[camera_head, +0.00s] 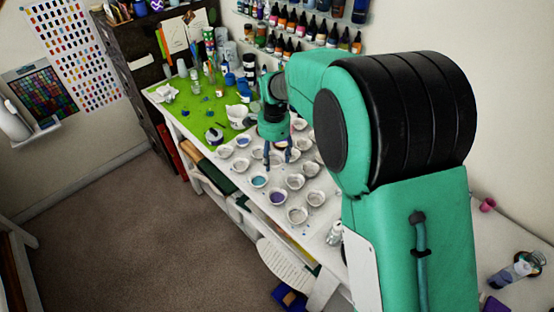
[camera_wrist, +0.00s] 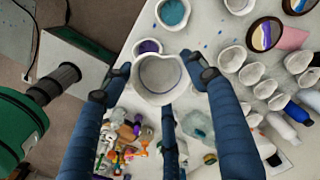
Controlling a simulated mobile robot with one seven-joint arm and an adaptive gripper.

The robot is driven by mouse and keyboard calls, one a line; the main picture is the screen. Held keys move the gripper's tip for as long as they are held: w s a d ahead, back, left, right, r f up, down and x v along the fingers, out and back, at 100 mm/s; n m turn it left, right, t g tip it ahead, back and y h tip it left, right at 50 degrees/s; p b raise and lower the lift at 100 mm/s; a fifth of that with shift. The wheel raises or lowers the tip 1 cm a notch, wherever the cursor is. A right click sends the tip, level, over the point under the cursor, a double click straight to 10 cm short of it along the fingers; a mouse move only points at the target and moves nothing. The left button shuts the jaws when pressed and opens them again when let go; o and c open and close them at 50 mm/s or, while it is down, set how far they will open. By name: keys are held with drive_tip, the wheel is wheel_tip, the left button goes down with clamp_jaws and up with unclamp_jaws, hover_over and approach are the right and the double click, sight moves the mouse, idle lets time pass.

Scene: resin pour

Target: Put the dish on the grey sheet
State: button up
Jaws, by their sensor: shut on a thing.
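A round white dish with a slightly wavy rim (camera_wrist: 160,95) sits between the blue fingers of my gripper (camera_wrist: 157,74) in the wrist view. The fingers are shut on it from both sides, and its inside looks pale and empty. In the head view my gripper (camera_head: 278,158) is over the white table among the dishes, and the held dish is hard to make out there. I cannot tell from the wrist view how high the dish is above the table. I cannot clearly pick out a grey sheet in either view.
Several similar dishes stand close around, one with purple (camera_head: 278,197) and one with teal (camera_wrist: 172,12). A green mat (camera_head: 178,115) with bottles and cups covers the table's far end. Paint bottles line the wall shelf (camera_head: 300,30). Colourful clutter (camera_wrist: 125,145) shows low in the wrist view.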

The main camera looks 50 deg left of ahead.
drive_tip(key=w+a+f+m+p, duration=0.1)
drive_tip(key=w+a+f+p, duration=0.6)
drive_tip(key=w+a+f, duration=0.1)
wheel_tip(320, 180, down, 2)
drive_tip(key=shift+w+a+f, duration=0.25)
drive_tip(key=shift+w, duration=0.2)
drive_tip(key=shift+f, duration=0.1)
idle(0.4)
drive_tip(key=shift+f+b, duration=0.45)
drive_tip(key=shift+f, duration=2.8)
drive_tip(key=shift+f+b, duration=0.45)
drive_tip(key=shift+f, duration=0.2)
drive_tip(key=o, duration=1.4)
drive_tip(key=shift+c, duration=0.2)
drive_tip(key=shift+r, duration=0.1)
